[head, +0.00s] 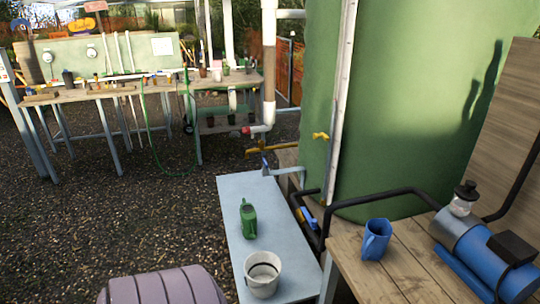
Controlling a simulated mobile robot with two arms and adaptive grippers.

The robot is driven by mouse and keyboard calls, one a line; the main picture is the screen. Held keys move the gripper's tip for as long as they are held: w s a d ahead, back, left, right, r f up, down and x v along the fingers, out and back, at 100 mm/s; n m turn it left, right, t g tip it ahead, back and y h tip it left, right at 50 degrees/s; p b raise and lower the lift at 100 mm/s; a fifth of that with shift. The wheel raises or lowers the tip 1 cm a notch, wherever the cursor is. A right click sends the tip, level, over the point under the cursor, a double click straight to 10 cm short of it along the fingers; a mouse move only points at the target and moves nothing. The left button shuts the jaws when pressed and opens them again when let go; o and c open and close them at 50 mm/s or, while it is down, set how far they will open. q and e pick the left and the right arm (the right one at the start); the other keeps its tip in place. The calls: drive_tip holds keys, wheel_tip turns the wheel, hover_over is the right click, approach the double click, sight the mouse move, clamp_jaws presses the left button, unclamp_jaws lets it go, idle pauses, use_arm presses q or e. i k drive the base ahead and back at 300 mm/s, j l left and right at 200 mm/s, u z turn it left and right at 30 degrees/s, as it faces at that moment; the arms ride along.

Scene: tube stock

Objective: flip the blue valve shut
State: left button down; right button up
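A blue valve handle (308,215) sits low on the black pipe beside the big green tank (400,110). It looks slanted, and whether it lies along or across its pipe is hard to tell. A second, smaller blue handle (265,161) stands near the brass-coloured pipe (272,150) at the far end of the pale bench. I cannot tell from the task which of the two is meant. A yellow valve handle (320,136) is on the tank's front. Neither of my grippers is in view.
The pale bench (252,205) holds a green watering can (248,219) and a white bucket (263,275). A wooden table (400,270) at right carries a blue jug (376,240) and a blue pump (485,260). A ribbed mauve object (163,287) is at front. Gravel at left is clear.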

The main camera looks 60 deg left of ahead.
sight(313, 222)
drive_tip(key=u, duration=1.6)
drive_tip(key=i+j+u, duration=0.1)
drive_tip(key=i+j, duration=0.15)
drive_tip(key=j, duration=0.15)
